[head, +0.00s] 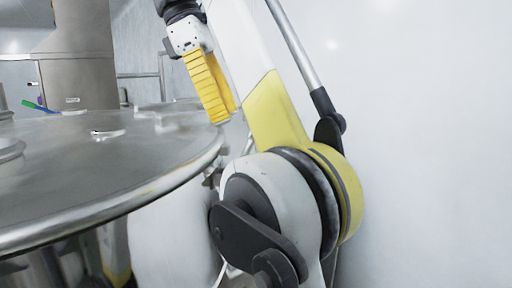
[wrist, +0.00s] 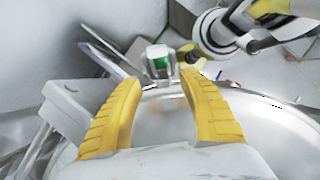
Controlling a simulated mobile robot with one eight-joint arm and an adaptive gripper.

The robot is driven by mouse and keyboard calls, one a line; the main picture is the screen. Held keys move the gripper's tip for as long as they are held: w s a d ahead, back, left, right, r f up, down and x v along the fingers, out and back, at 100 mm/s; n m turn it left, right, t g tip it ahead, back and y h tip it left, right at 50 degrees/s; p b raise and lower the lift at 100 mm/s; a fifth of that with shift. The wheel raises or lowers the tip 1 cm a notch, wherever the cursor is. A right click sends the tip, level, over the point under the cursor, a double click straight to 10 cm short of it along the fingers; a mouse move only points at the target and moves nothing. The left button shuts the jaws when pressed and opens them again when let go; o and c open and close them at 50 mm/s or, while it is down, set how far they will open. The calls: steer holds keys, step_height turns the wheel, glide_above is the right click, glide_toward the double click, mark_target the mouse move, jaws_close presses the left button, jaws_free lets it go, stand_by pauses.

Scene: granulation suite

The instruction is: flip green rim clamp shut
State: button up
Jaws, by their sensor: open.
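My gripper (head: 227,116) hangs with its yellow fingers pointing down beside the right edge of the steel vessel lid in the head view. In the wrist view my gripper (wrist: 160,80) is open, its two yellow fingers apart with nothing between them. A pale block with a green face, seemingly the green rim clamp (wrist: 159,60), stands beyond the fingertips, roughly centred between them, at the vessel's rim. The fingers look apart from it. Whether its lever is up or down cannot be told. In the head view I cannot make out this clamp.
The round steel vessel lid (head: 110,165) fills the left of the head view. A green and blue handle-like piece (head: 35,105) shows at its far left. A white wall (head: 430,130) rises on the right. Grey framework (wrist: 55,125) lies left of the fingers in the wrist view.

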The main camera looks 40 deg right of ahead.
steer(key=b+x, duration=0.1)
steer(key=x, duration=0.3)
steer(key=b+x, duration=0.2)
steer(key=x, duration=0.2)
steer(key=shift+w+d+f, duration=0.1)
steer(key=shift+d+f, duration=0.25)
steer(key=shift+s+a+f, duration=0.2)
steer(key=shift+s+f, duration=0.55)
steer(key=shift+w+d+f, duration=0.15)
steer(key=shift+w+d, duration=0.2)
steer(key=shift+w, duration=0.05)
steer(key=shift+s+a, duration=0.1)
jaws_close()
